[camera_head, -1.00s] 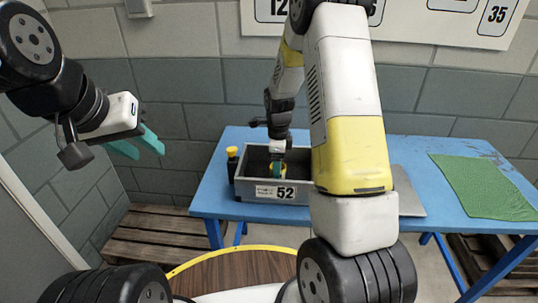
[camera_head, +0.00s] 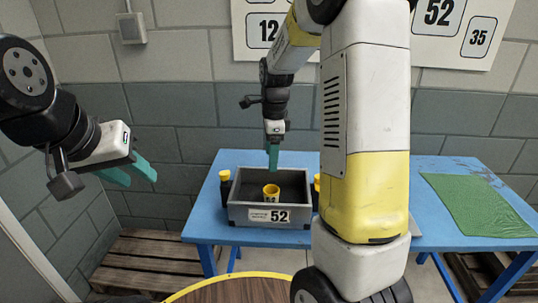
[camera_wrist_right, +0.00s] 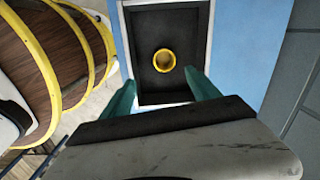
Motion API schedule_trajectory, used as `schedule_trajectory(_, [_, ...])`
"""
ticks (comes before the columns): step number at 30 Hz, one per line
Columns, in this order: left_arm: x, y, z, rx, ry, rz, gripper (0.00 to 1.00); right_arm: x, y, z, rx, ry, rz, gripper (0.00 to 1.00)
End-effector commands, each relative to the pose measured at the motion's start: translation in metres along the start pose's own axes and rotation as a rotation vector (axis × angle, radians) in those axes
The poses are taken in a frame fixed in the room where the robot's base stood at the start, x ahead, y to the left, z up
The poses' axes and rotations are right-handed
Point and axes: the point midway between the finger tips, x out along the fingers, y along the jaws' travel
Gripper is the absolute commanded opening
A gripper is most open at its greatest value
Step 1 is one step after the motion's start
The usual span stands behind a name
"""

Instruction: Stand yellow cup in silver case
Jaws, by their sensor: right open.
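The yellow cup (camera_head: 271,192) stands upright inside the silver case (camera_head: 237,212), near the middle of its dark floor. In the right wrist view the cup (camera_wrist_right: 164,60) shows from above, inside the case (camera_wrist_right: 208,40) and clear of its walls. My right gripper (camera_head: 273,158) is above the case, pointing down, apart from the cup. In the wrist view its teal fingers (camera_wrist_right: 160,90) are spread with nothing between them. My left gripper (camera_head: 130,174) is off to the left, its teal fingers apart and empty, away from the table.
The case is on a blue table (camera_head: 205,225). A dark bottle with a yellow cap (camera_head: 225,183) stands left of it; another yellow-capped item (camera_head: 317,184) at its right is partly hidden by my arm. A green cloth (camera_head: 475,203) lies at the right. Wooden pallets (camera_head: 150,258) are on the floor.

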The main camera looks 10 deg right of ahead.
Motion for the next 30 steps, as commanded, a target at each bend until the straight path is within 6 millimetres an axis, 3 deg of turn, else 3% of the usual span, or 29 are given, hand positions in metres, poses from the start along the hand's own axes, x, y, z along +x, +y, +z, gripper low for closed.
schedule_trajectory(1, [0.000, 0.000, 0.000, 0.000, 0.000, 0.000, 0.36, -0.020, 0.011, -0.001, -0.083, -0.022, -0.033, 0.71])
schedule_trajectory(6, [0.000, 0.000, 0.000, 0.000, 0.000, 0.000, 0.36, -0.080, 0.061, -0.001, -0.504, -0.064, -0.169, 0.71])
schedule_trajectory(12, [0.000, 0.000, 0.000, 0.000, 0.000, 0.000, 0.36, -0.126, 0.131, -0.001, -1.022, -0.009, -0.351, 0.71])
schedule_trajectory(18, [0.000, 0.000, 0.000, 0.000, 0.000, 0.000, 0.36, -0.143, 0.191, -0.002, -1.457, 0.132, -0.488, 0.71])
schedule_trajectory(21, [0.000, 0.000, 0.000, 0.000, 0.000, 0.000, 0.36, -0.144, 0.209, -0.002, -1.595, 0.197, -0.521, 0.71])
schedule_trajectory(30, [0.000, 0.000, 0.000, 0.000, 0.000, 0.000, 0.36, -0.143, 0.221, -0.002, -1.706, 0.252, -0.541, 0.71])
